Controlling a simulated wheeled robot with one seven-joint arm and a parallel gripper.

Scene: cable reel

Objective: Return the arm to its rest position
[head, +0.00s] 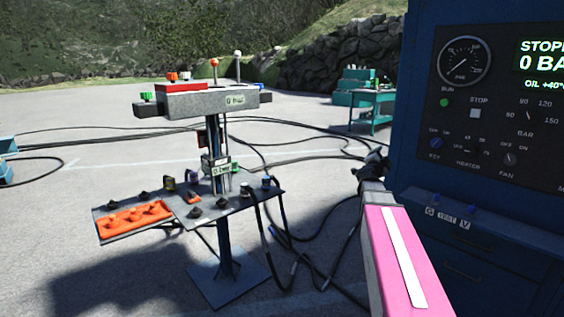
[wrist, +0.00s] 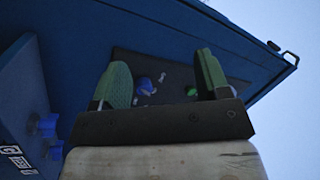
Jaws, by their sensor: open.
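My gripper (wrist: 162,85) shows in the wrist view with its two green-padded fingers spread apart and nothing between them. Beyond the fingers is the blue cabinet (wrist: 75,40) with a dark panel carrying a blue knob and a green button. In the head view my pink arm link with a white stripe reaches up from the bottom right. The dark end of my arm (head: 371,168) is beside the left edge of the blue control cabinet (head: 412,120). The fingers are too small and dark to make out there.
The control cabinet fills the right side, its display reading STOPPED and 0 BAR. A stand (head: 225,255) with a valve block and an orange tray (head: 135,220) is at left centre. Black hoses (head: 290,245) cross the ground. A teal workbench (head: 372,98) stands behind. Open pavement lies left.

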